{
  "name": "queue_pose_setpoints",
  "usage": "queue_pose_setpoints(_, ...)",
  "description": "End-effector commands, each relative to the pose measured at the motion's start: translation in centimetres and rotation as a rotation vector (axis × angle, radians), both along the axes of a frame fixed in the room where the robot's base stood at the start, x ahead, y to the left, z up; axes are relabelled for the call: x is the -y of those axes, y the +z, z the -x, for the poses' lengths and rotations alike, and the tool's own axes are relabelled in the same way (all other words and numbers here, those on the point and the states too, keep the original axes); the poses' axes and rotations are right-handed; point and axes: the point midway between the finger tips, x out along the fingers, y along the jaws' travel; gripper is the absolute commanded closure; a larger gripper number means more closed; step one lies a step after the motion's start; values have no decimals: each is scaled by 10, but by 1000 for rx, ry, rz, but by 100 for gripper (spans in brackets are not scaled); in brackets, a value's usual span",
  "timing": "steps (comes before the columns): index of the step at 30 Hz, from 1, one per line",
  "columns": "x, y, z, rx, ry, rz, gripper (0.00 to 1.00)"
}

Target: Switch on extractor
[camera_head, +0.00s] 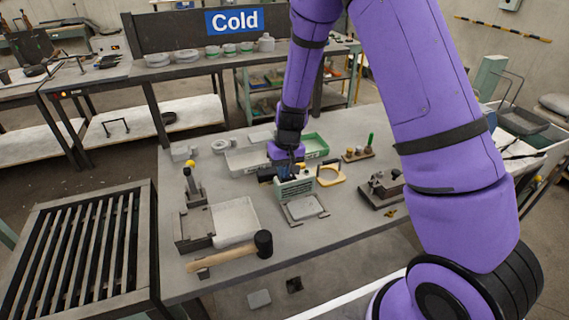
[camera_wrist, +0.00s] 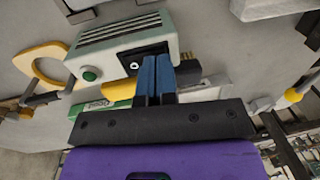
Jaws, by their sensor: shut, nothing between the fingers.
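The extractor appears to be the pale grey-green box with vent slots (camera_head: 295,189), standing on the grey table in the head view. In the wrist view the box (camera_wrist: 118,36) shows dark slots, a round green button (camera_wrist: 90,74) and a black panel (camera_wrist: 134,60) with a small light detail on it. My gripper (camera_wrist: 156,62) has blue fingers closed together with nothing between them. The fingertips are at the right part of the black panel and hide some of it; I cannot tell if they touch it. In the head view my gripper (camera_head: 291,169) is just behind the box.
A yellow ring-handled thing (camera_head: 330,175) lies right of the box. A green-sided tray (camera_head: 314,146) is behind. A small mechanism (camera_head: 382,187) stands at right. The table's front right is mostly clear.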

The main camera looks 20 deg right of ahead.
Motion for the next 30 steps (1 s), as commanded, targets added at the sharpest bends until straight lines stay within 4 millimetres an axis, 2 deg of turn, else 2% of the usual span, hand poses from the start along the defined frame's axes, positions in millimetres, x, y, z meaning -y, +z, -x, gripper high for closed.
queue_pose_setpoints(20, -1, -5, 0, 0, 0, 1, 100)
queue_pose_setpoints(30, 10, -1, 0, 0, -2, 1, 100)
